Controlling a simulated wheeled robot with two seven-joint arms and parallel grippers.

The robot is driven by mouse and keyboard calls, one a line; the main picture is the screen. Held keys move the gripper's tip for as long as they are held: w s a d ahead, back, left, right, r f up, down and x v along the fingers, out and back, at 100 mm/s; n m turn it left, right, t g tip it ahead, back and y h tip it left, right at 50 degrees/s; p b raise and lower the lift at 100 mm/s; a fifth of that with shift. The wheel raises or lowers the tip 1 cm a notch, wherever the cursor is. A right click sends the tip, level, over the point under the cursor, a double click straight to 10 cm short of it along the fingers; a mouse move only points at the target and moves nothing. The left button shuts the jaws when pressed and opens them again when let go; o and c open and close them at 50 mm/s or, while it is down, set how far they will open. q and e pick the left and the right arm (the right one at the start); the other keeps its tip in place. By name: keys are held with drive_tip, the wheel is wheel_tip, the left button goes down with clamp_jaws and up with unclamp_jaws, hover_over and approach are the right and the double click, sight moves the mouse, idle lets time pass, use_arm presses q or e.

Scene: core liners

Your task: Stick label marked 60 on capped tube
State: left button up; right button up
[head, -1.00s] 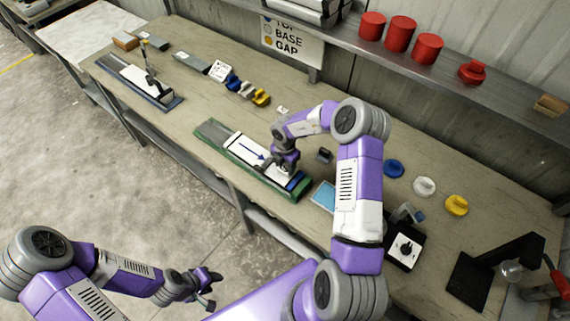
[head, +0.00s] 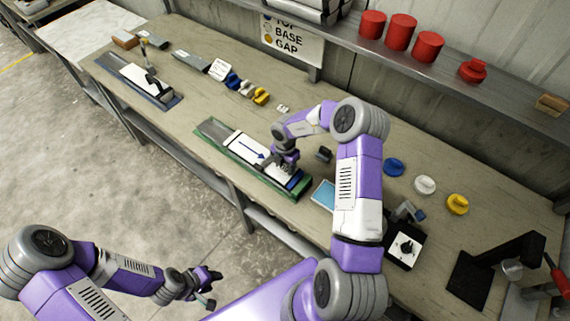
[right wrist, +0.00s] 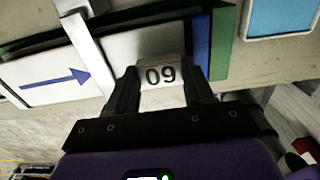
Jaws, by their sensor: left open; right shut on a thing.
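The white tube (head: 243,147) lies in a green-edged tray (head: 211,130) on the bench, with a blue arrow printed on it and a blue cap (head: 296,180) at its right end. It also shows in the right wrist view (right wrist: 118,46). My right gripper (head: 283,164) is over the tube near the capped end. Its fingers are shut on a small white label (right wrist: 160,76) whose number appears upside down as "09". I cannot tell whether the label touches the tube. My left gripper (head: 211,289) is open and empty, off the bench's front edge.
A light-blue pad (head: 324,195) lies right of the tray. Blue (head: 393,167), white (head: 424,185) and yellow (head: 457,204) caps stand behind my right arm. A second tray (head: 165,103) with a tube is at the far left. A dark block (head: 324,154) sits behind the gripper.

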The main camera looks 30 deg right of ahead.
drive_tip(key=shift+f, duration=0.75)
drive_tip(key=o, duration=1)
drive_tip(key=shift+o, duration=0.6)
drive_tip(key=shift+o, duration=1.3)
drive_tip(key=shift+r, duration=0.15)
